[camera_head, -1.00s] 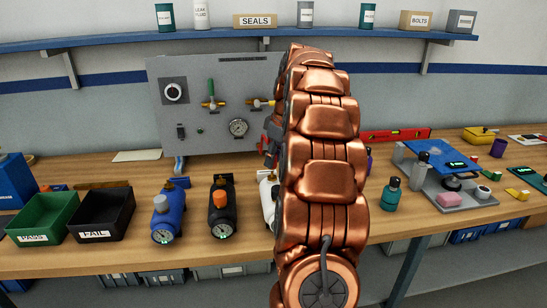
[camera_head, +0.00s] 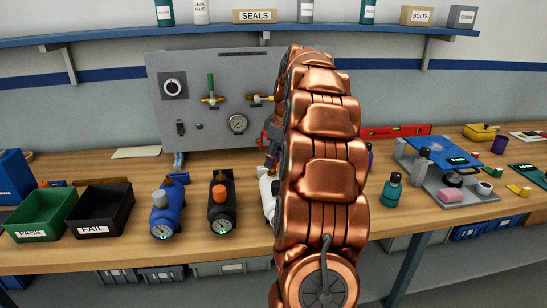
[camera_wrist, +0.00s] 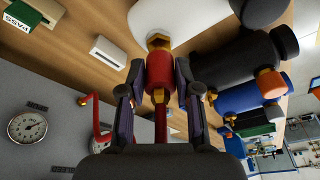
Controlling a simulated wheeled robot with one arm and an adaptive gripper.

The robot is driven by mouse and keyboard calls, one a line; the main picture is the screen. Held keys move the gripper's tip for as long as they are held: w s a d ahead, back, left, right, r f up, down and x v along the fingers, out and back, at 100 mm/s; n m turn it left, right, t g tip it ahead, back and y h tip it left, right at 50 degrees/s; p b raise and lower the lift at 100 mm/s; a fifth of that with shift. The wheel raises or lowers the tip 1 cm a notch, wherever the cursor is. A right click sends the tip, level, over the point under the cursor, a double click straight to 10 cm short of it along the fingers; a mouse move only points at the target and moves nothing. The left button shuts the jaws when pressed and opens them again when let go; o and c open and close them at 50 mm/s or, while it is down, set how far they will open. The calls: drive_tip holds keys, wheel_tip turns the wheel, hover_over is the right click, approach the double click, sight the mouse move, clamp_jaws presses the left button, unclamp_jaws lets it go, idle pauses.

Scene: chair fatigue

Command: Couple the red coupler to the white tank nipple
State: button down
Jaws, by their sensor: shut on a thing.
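The white tank (camera_wrist: 185,22) lies across the top of the wrist view, with its brass nipple (camera_wrist: 157,41) pointing toward my gripper. My gripper (camera_wrist: 158,78) is shut on the red coupler (camera_wrist: 159,68), one finger on each side. The coupler is in line with the nipple and very close to it; I cannot tell whether they are joined. A red hose (camera_wrist: 164,122) trails from the coupler back between the fingers. In the head view, my arm hides most of the white tank (camera_head: 266,190) and the gripper.
A black tank (camera_head: 221,208) and a blue tank (camera_head: 166,212) stand left of the white one. Green (camera_head: 42,212) and black (camera_head: 101,208) trays sit further left. A grey panel (camera_head: 205,140) with gauges stands behind. Bottles and a fixture (camera_head: 450,185) occupy the right.

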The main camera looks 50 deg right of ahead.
drive_tip(key=shift+f+b, duration=0.35)
drive_tip(key=shift+f, duration=0.2)
drive_tip(key=c, duration=0.7)
unclamp_jaws()
drive_tip(key=shift+v, duration=6)
drive_tip(key=shift+s, duration=0.1)
